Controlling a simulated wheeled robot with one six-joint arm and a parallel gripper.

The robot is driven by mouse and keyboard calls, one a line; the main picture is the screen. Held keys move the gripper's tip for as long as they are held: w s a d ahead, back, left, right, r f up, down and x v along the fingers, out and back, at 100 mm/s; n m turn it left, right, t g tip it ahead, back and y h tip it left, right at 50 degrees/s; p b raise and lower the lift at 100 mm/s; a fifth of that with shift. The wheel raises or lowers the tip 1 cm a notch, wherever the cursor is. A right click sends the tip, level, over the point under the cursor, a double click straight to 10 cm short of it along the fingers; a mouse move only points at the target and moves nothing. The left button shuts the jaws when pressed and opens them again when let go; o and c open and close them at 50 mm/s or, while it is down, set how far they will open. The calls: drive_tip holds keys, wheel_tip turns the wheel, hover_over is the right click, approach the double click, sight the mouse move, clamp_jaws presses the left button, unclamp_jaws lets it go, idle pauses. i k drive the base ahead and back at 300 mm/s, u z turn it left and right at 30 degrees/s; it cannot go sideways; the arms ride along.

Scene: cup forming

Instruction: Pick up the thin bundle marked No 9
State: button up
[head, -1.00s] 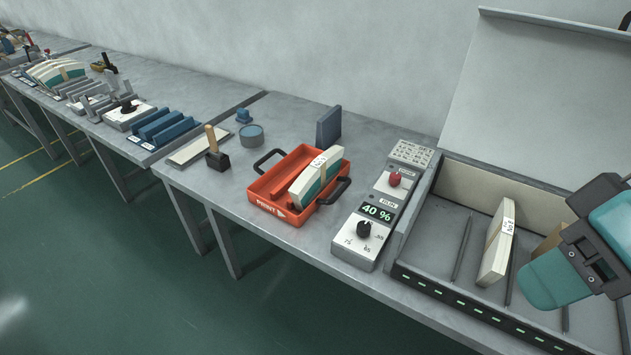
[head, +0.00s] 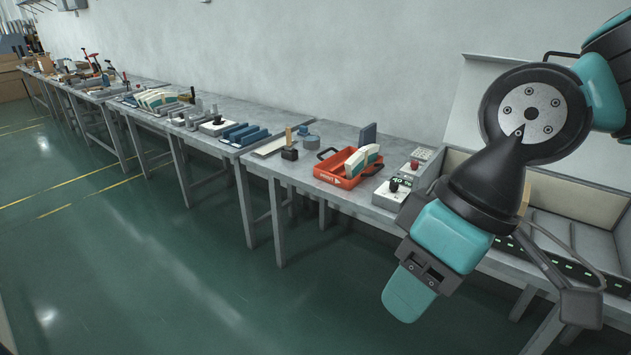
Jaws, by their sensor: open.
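My gripper (head: 410,292) hangs in front of the bench at the right, over the floor side. Its teal finger points down and left; the other finger is not clearly seen. Nothing shows in it. Pale bundles with teal sides (head: 362,159) stand in the red tray (head: 338,181) on the bench. A small pale piece (head: 525,201) shows behind my arm at the grey lidded box (head: 575,198); I cannot tell what it is. My arm hides much of that box. No marking No 9 can be read.
A grey control unit with a black knob (head: 393,187) stands between the red tray and the box. A black block with a wooden handle (head: 290,148) and blue blocks (head: 245,134) lie farther left. The green floor (head: 200,270) in front is clear.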

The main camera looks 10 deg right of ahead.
sight(365, 156)
drive_tip(key=u, duration=0.6)
drive_tip(key=i, duration=1.5)
drive_tip(key=z, duration=0.85)
drive_tip(key=i, duration=0.9)
drive_tip(key=z, duration=0.75)
